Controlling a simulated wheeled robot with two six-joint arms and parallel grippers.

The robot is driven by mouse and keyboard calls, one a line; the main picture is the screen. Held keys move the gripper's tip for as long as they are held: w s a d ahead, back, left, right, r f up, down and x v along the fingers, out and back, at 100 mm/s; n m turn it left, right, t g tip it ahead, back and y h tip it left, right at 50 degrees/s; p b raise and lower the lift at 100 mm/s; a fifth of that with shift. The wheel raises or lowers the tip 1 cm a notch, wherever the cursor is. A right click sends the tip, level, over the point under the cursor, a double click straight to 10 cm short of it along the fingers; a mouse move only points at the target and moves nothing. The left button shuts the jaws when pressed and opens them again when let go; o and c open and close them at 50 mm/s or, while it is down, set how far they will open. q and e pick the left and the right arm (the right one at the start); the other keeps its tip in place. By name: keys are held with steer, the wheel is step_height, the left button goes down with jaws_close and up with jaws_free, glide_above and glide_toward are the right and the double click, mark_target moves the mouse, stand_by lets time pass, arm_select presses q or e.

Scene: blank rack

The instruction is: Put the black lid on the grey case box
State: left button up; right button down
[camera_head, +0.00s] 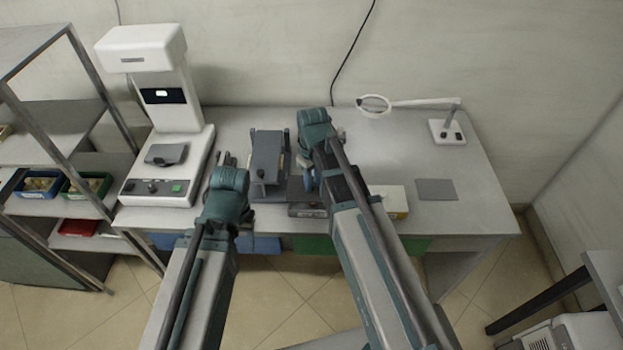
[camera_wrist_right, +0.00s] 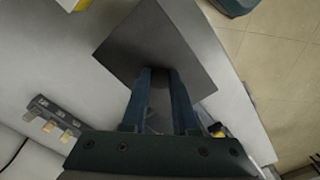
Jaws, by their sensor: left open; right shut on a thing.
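The black lid (camera_wrist_right: 158,45) is a flat, dark square plate between the fingers of my right gripper (camera_wrist_right: 160,75) in the right wrist view. In the head view the lid (camera_head: 297,190) shows as a dark patch beside my right gripper (camera_head: 308,183), partly hidden by my arm. A low grey box with a pale label, which looks like the grey case box (camera_head: 307,211), sits at the table's front edge just below the lid. I cannot tell whether they touch. My left gripper (camera_head: 245,217) is open and empty, left of the box; its fingers are hard to make out.
A grey stand (camera_head: 268,160) is behind and left of the lid. A white machine (camera_head: 170,150) fills the table's left end. A white-yellow box (camera_head: 393,202) and a grey mat (camera_head: 436,189) lie to the right. A magnifier lamp (camera_head: 446,131) stands behind.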

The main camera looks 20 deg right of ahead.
mark_target(313, 184)
step_height(313, 184, up, 4)
steer(key=p, duration=0.3)
steer(key=shift+f, duration=0.25)
steer(key=shift+f, duration=0.1)
step_height(313, 184, down, 6)
steer(key=b, duration=0.6)
steer(key=shift+f+b, duration=0.65)
steer(key=shift+b, duration=0.2)
stand_by(1.1)
steer(key=c, duration=0.6)
jaws_free()
steer(key=shift+r, duration=0.15)
step_height(313, 184, up, 14)
steer(key=p, duration=1.4)
